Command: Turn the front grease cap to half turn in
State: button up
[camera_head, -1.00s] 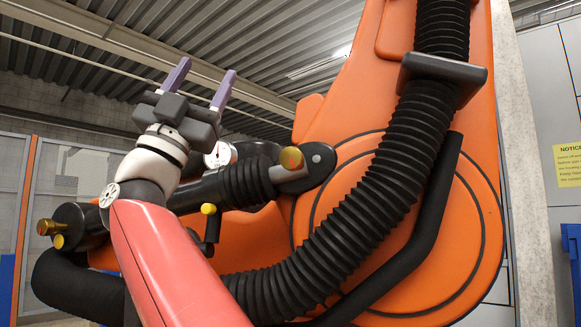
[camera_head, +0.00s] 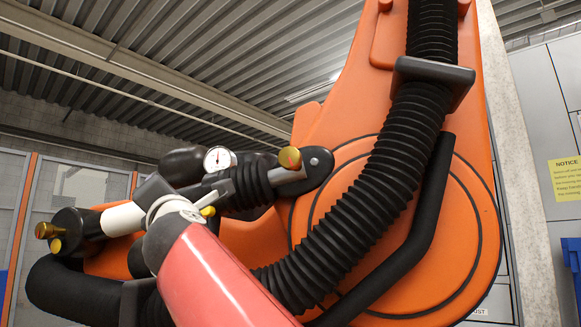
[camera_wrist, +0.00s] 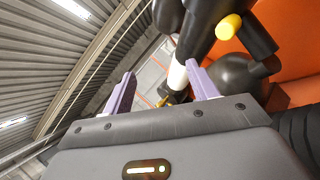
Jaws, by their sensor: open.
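Brass-yellow caps sit on a black cylinder mounted on the orange machine arm. One brass cap (camera_head: 289,157) is at its right end in the head view. Another brass cap (camera_head: 47,229) is on its left end, with a smaller yellow one (camera_head: 56,246) below. I cannot tell which is the front grease cap. In the wrist view my gripper (camera_wrist: 161,70) is open, its two purple fingers apart and empty. The cylinder's white section (camera_wrist: 178,75) and dark end, with a small yellow spot (camera_wrist: 163,101), show beyond the fingers.
A round dial gauge (camera_head: 219,159) stands on the cylinder. A thick black corrugated hose (camera_head: 370,200) runs down the orange machine arm (camera_head: 460,200).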

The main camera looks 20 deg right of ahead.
jog(key=s+d+m+t+h+b, duration=0.1)
jog(key=s+d+m+h, duration=0.1)
jog(key=d+h, duration=0.85)
jog(key=m+g+h+b, duration=0.1)
jog(key=m+g+h, duration=0.15)
jog(key=h, duration=0.75)
send_near(288, 164)
jog(key=shift+m+t, duration=0.45)
jog(key=w, duration=0.1)
jog(key=w+d+r, duration=0.1)
jog(key=w+r, duration=0.1)
jog(key=shift+w+d, duration=0.35)
jog(key=shift+s+d+r+h, duration=0.2)
jog(key=shift+s+h, duration=0.1)
jog(key=shift+h, duration=0.15)
jog(key=shift+d+r+m+g, duration=0.15)
jog(key=shift+r+m+g, duration=0.1)
jog(key=shift+m+g, duration=0.05)
jog(key=p+x, duration=0.3)
jog(key=x, duration=0.4)
jog(key=shift+w, duration=0.15)
